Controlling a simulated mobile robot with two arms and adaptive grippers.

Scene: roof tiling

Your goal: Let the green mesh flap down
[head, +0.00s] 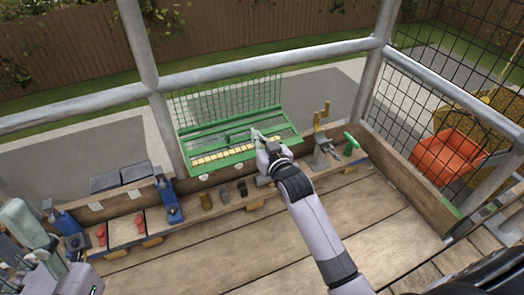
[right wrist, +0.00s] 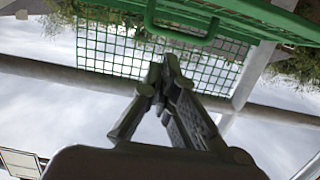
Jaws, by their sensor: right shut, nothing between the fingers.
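The green mesh flap (head: 228,98) stands raised at the back of a green frame (head: 186,143) on the far rail. In the right wrist view the green mesh (right wrist: 110,52) spans the top, behind my fingers. A green handle-like loop (right wrist: 180,32) shows near them. My right gripper (head: 256,134) is shut and empty, over the right part of the frame and in front of the flap. In the right wrist view its fingertips (right wrist: 165,62) are together below the loop; I cannot tell whether they touch it. My left gripper (head: 24,224) is at the left edge, its fingers unclear.
A row of yellowish blocks (head: 222,155) lies inside the green frame. Blue tools (head: 168,203) and red-handled items stand on the rail at left. A yellow-handled tool (head: 321,118) and a green-handled tool (head: 351,141) stand right. The plank floor (head: 220,255) is mostly clear.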

